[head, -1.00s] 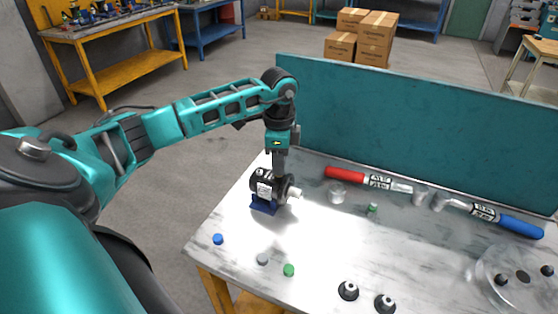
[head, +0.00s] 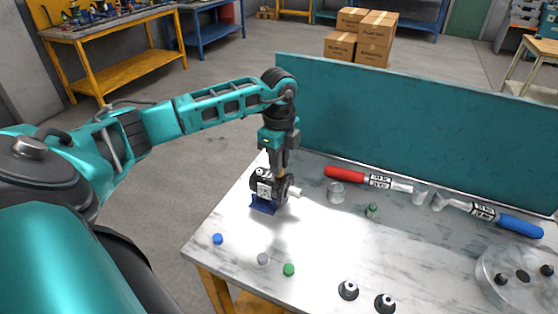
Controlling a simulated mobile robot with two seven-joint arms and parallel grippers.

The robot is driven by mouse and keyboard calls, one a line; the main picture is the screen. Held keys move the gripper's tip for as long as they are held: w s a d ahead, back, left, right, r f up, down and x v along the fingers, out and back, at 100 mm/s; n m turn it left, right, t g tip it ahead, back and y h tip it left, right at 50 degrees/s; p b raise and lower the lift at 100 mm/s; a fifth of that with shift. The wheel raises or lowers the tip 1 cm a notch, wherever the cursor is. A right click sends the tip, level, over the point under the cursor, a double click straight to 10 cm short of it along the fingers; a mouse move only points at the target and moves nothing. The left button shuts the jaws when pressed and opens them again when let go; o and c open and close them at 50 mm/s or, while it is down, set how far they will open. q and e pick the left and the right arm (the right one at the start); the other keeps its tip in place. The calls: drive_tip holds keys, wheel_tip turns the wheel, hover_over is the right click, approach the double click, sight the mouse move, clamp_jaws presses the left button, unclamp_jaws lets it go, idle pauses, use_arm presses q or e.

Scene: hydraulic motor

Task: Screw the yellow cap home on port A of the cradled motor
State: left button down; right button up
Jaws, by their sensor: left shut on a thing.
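The black motor (head: 261,187) with a white label sits in a blue cradle (head: 263,208) at the left side of the marble-topped table. Its pale shaft end points right. My left gripper (head: 281,176) points straight down at the top of the motor, at its right part. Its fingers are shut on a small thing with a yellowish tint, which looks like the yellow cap. The fingers mostly hide the cap and port A, so I cannot tell how the cap sits on the port. My right gripper is not in view.
Blue (head: 217,239), grey (head: 262,259) and green (head: 289,270) caps lie near the front edge.

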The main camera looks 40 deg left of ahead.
use_arm(q)
drive_tip(key=c, duration=1.2)
unclamp_jaws()
drive_tip(key=n, duration=0.4)
drive_tip(key=shift+n, duration=0.4)
drive_tip(key=n, duration=0.5)
drive_tip(key=shift+n, duration=0.3)
clamp_jaws()
